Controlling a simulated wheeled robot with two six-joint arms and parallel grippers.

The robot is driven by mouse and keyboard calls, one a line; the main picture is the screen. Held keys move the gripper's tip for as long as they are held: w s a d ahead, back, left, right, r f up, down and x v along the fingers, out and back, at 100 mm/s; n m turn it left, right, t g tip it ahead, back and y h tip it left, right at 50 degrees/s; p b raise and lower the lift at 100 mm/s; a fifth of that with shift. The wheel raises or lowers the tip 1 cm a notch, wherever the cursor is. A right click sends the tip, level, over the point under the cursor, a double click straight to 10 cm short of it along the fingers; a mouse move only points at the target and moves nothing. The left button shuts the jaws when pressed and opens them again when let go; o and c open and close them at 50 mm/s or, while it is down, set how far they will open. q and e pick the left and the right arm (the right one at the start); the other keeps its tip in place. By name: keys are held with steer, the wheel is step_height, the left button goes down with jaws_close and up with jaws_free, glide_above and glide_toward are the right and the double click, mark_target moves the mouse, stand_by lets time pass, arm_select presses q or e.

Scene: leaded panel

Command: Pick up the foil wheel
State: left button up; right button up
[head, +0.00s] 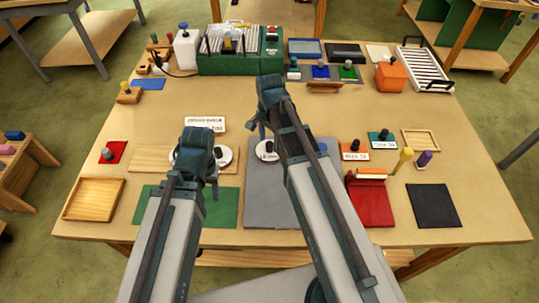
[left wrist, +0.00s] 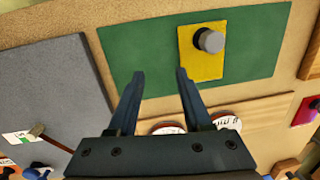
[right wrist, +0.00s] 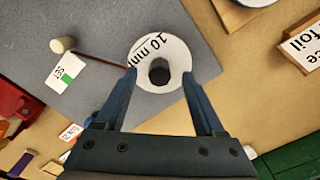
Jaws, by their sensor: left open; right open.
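A white wheel marked 10 mm (right wrist: 176,56) with a dark knob lies at the edge of the grey mat; it also shows in the head view (head: 262,154). My right gripper (right wrist: 159,74) is open above it, with the knob between the fingertips and no visible grip. Two more white wheels, one at the right (head: 226,155) of my left gripper, lie on a wooden strip, partly hidden by that gripper. One reads 8 (left wrist: 228,122). My left gripper (left wrist: 160,72) is open and empty over the green mat's edge. A card in the right wrist view reads foil (right wrist: 299,45).
A yellow plate (left wrist: 200,62) with a grey knob lies on the green mat (left wrist: 140,40). A pale peg (right wrist: 62,44) and a small label lie on the grey mat (right wrist: 110,20). A red block (head: 370,202) stands to the right.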

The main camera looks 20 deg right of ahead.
arm_select(q)
step_height(320, 180, down, 2)
steer(key=shift+f+b, duration=0.15)
steer(key=shift+b, duration=0.5)
arm_select(e)
step_height(320, 180, down, 2)
steer(key=shift+f, duration=0.15)
jaws_close()
arm_select(q)
steer(key=shift+r, duration=0.2)
arm_select(e)
steer(key=shift+r, duration=0.2)
